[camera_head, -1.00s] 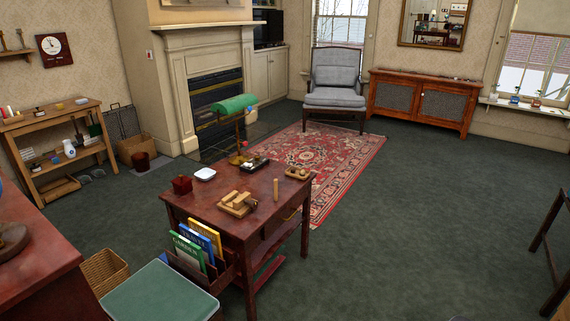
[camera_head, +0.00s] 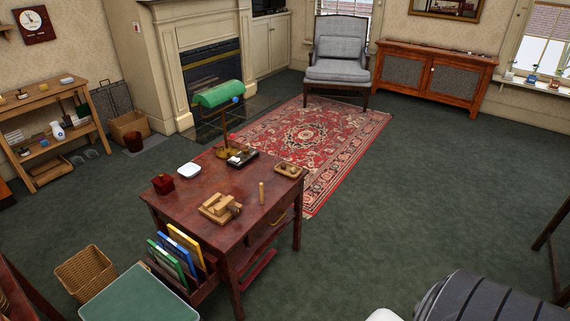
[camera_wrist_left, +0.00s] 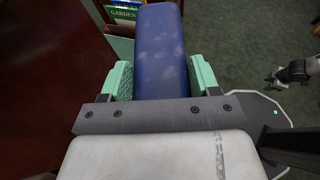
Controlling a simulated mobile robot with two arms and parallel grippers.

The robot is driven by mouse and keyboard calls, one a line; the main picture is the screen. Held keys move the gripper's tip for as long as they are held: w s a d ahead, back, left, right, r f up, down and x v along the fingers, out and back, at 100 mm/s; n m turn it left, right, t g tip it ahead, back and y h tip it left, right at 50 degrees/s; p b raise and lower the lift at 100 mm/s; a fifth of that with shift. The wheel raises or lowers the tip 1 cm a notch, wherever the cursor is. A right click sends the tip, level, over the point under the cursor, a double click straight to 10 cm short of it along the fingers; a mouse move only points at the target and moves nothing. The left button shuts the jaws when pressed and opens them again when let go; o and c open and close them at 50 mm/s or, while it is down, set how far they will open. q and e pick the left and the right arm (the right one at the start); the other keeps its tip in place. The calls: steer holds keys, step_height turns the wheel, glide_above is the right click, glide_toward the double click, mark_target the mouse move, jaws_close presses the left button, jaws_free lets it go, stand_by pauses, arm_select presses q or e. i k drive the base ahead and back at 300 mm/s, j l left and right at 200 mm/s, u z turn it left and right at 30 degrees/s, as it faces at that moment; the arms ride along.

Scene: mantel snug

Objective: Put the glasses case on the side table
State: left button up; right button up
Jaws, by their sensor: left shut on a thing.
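A blue glasses case (camera_wrist_left: 158,55) with paler patches is between the mint-green fingers of my left gripper (camera_wrist_left: 162,80), which is shut on it in the left wrist view. The near end of the case is hidden by the gripper body. The side table, a dark red wooden one (camera_head: 188,196), stands left of centre in the head view, with a rack of books (camera_head: 178,252) on its near side. Part of those books shows beyond the case in the wrist view (camera_wrist_left: 123,14). Neither gripper shows in the head view.
On the table are a green lamp (camera_head: 217,95), a wooden puzzle (camera_head: 219,208), a white dish (camera_head: 189,170), a red box (camera_head: 163,183) and a small peg (camera_head: 262,193). A green-topped stool (camera_head: 140,296) and wicker basket (camera_head: 91,272) stand near it.

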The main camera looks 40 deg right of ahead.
mark_target(268, 182)
steer(key=i+l, duration=0.15)
steer(key=l, duration=0.2)
steer(key=i+l, duration=0.15)
steer(key=l, duration=0.2)
steer(key=i+l, duration=0.15)
steer(key=l, duration=0.2)
steer(key=i+l, duration=0.15)
steer(key=l, duration=0.25)
steer(key=i+l, duration=0.15)
steer(key=l, duration=0.2)
steer(key=i+l, duration=0.15)
steer(key=l, duration=0.2)
steer(key=i+l, duration=0.15)
steer(key=l, duration=0.2)
steer(key=i+l+z, duration=0.1)
steer(key=i+l, duration=0.45)
steer(key=i+j, duration=0.05)
steer(key=i, duration=0.05)
